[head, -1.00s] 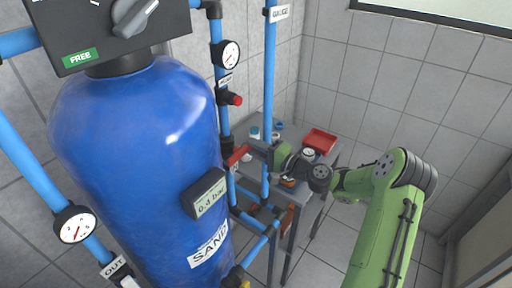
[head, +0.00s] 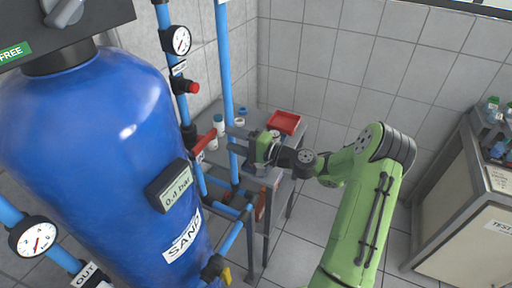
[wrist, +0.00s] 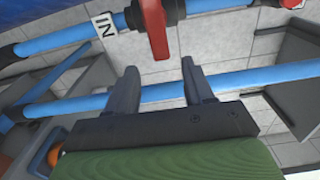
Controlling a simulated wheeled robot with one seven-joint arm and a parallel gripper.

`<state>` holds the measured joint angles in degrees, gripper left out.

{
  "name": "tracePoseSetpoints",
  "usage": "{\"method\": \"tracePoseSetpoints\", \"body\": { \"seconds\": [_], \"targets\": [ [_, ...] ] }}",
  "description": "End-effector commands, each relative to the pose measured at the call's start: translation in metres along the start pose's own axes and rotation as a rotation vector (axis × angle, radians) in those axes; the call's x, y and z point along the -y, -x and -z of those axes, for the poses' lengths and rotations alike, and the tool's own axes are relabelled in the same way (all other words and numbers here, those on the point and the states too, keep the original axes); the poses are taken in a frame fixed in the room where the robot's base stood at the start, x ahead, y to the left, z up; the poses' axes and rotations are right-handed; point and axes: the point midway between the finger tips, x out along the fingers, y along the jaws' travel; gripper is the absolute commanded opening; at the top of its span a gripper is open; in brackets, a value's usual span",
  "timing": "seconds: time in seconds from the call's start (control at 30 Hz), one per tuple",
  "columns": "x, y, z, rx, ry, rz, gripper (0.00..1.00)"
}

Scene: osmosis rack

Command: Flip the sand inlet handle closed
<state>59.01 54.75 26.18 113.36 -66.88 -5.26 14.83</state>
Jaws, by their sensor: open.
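The sand inlet handle (head: 205,141) is a red lever on the blue inlet pipe, right of the blue sand tank (head: 95,150). In the wrist view the red handle (wrist: 155,30) hangs just beyond my fingertips, beside the "IN" label (wrist: 104,25). My gripper (head: 232,139) is right of the handle in the head view, apart from it. In the wrist view my gripper (wrist: 160,70) is open, with nothing held between the fingers. A blue pipe (wrist: 165,92) crosses behind the fingers; its distance from them is unclear.
A vertical blue pipe (head: 226,85) stands close to my gripper. Behind is a small grey table with a red tray (head: 284,122) and small containers. A red knob (head: 193,88) sits above the handle. A bench (head: 465,205) stands at the right; floor between is clear.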

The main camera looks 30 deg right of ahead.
Motion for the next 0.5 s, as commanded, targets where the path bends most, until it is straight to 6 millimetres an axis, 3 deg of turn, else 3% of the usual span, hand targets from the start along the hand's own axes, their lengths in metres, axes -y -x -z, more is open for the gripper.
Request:
{"method": "tracePoseSetpoints", "body": {
  "seconds": [0.1, 0.3, 0.5],
  "targets": [
    [-0.002, 0.036, 0.001, -0.007, -0.002, -0.001, 0.52],
    [-0.001, 0.086, 0.001, -0.005, -0.002, -0.001, 0.52],
    [-0.001, 0.107, 0.000, 0.000, 0.000, -0.001, 0.52]
  ]
}}
